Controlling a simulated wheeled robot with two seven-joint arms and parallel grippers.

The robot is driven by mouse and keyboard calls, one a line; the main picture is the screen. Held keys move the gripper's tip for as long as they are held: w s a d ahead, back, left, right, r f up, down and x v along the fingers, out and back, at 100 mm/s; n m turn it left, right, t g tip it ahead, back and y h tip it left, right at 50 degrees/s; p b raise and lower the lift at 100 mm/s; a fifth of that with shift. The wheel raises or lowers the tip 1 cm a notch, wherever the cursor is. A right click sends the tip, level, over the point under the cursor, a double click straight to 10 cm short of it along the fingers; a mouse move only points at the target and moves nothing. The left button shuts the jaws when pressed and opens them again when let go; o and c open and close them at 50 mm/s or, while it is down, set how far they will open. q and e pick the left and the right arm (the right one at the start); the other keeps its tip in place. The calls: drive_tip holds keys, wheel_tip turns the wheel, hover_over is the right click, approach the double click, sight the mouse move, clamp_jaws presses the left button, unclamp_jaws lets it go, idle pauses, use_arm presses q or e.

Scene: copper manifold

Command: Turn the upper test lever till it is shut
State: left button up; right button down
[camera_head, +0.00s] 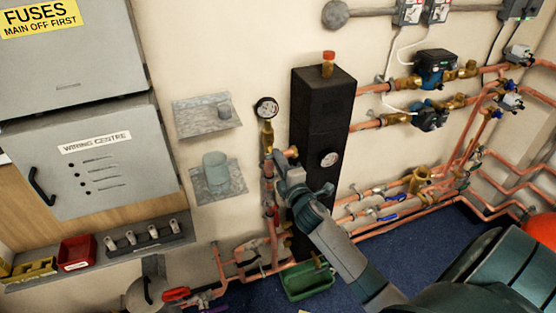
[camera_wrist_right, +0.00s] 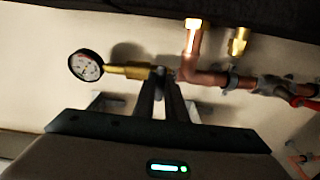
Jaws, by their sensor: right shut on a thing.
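In the head view my right gripper (camera_head: 280,163) reaches the vertical copper pipe left of the black tower, below a round pressure gauge (camera_head: 267,108). In the right wrist view the two fingers of that gripper (camera_wrist_right: 160,76) are close together at the end of the gauge's brass fitting (camera_wrist_right: 128,71). They are shut on the upper test lever, which they mostly hide, so its angle cannot be told. The gauge (camera_wrist_right: 86,65) shows to the left of the fingers. My left gripper is not in view.
The black tower (camera_head: 322,110) stands right beside the gripper, with copper pipes (camera_head: 270,200) running below it. A red-handled valve (camera_head: 176,294) is low on the left, and a green tray (camera_head: 307,281) lies on the blue floor. Wall shelves (camera_head: 206,131) are to the left.

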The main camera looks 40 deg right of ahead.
idle(0.4)
drive_tip(key=c, duration=1.8)
unclamp_jaws()
drive_tip(key=shift+s, duration=0.1)
drive_tip(key=b+v, duration=0.5)
drive_tip(key=v, duration=1.2)
drive_tip(key=shift+s+f, duration=0.1)
drive_tip(key=shift+s, duration=0.05)
drive_tip(key=shift+d, duration=0.1)
